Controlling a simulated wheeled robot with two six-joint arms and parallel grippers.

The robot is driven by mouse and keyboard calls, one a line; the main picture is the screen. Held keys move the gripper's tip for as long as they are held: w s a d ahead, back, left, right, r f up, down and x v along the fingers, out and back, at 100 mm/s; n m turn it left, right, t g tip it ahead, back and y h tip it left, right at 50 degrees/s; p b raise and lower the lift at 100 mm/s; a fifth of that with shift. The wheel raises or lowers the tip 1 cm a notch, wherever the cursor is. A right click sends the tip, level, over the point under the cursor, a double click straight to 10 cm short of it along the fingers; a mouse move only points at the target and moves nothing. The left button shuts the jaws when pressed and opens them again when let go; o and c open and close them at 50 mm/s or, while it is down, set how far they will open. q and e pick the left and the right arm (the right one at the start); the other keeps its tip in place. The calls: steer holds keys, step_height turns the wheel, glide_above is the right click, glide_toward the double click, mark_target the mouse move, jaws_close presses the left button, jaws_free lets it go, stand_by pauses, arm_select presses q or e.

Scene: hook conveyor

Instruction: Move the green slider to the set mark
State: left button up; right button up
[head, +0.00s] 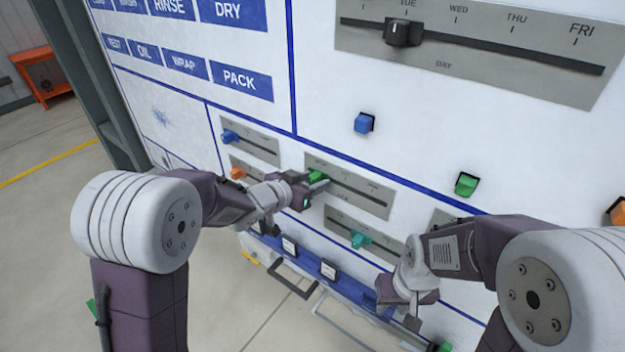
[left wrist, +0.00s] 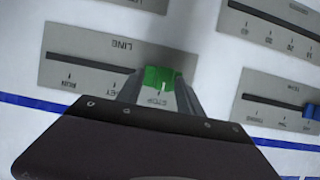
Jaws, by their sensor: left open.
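The green slider (head: 317,176) sits at the left end of the slot in the grey LINE plate (head: 370,203) on the white wall panel. In the left wrist view the slider (left wrist: 160,78) stands at the STOP mark. The SET mark is partly covered by a finger, and RUN is at the far end. My left gripper (head: 315,182) is open, with its fingers on either side of the slider; in the left wrist view it (left wrist: 159,92) straddles it. I cannot tell whether the fingers touch it. My right gripper (head: 405,308) hangs low, away from the slider; its jaws are unclear.
Nearby plates carry a blue slider (head: 229,136), an orange slider (head: 238,173) and a teal slider (head: 360,240). A large DAY slider (head: 404,32) is above. A blue knob (head: 363,123) and a green knob (head: 466,184) protrude from the panel. A blue rail (head: 345,286) with small tags runs below.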

arm_select(q)
steer(key=shift+w+a, duration=0.1)
steer(key=shift+a, duration=0.1)
steer(key=shift+a+f, duration=0.1)
steer(key=c, duration=0.4)
steer(key=shift+w, duration=0.1)
steer(key=c, duration=0.4)
jaws_close()
